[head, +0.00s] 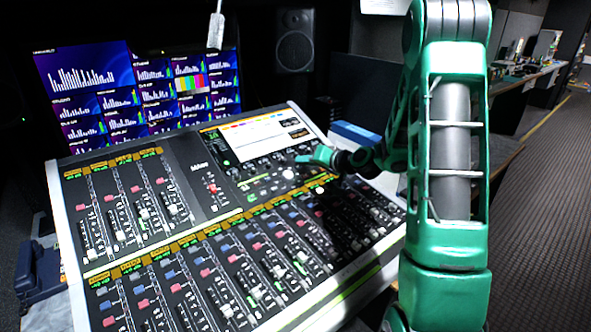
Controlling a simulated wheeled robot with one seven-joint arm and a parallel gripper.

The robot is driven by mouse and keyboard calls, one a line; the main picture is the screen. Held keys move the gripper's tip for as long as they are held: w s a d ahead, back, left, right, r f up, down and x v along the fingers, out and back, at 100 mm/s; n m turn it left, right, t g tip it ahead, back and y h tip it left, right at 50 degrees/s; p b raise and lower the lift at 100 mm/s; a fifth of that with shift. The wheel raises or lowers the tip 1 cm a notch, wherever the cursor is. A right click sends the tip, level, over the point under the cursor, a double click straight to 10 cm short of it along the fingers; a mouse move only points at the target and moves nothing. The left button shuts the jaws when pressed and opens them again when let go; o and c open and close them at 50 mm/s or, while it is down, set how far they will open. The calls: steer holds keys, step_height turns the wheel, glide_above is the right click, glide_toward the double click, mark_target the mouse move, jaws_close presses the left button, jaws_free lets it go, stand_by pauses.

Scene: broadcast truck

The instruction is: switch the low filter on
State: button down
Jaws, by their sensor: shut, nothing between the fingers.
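The mixing console (188,160) is a large tilted desk with a light frame, faders, and red, blue and grey buttons. Its upper right section holds a lit screen (250,138), with small knobs and buttons (262,190) below it. My gripper (308,158) is at the right end of this section, just right of the screen's lower corner, shut and empty. I cannot tell whether it touches the panel. No control can be read as the low filter at this size, and my gripper and arm hide part of the panel.
Several monitors with level graphs (90,85) stand behind the console, with a black speaker (294,40) at the back. A blue item (355,132) lies behind the console's right edge. A side desk (520,75) and open carpet (545,200) are at the right.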

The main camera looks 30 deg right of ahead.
steer(key=shift+f, duration=0.15)
stand_by(0.5)
steer(key=shift+w+f, duration=0.15)
steer(key=shift+w+f, duration=0.15)
steer(key=shift+f, duration=0.25)
stand_by(0.8)
stand_by(0.3)
steer(key=shift+s+r, duration=0.35)
steer(key=shift+r, duration=0.4)
steer(key=shift+s+d+r, duration=0.1)
steer(key=shift+s+r, duration=0.2)
steer(key=shift+r, duration=0.45)
steer(key=shift+s+d+r, duration=0.1)
steer(key=shift+s+r, duration=0.25)
steer(key=shift+r, duration=0.45)
steer(key=shift+s+d+r, duration=0.1)
steer(key=shift+s+r, duration=0.2)
steer(key=shift+r, duration=0.45)
steer(key=shift+a, duration=0.1)
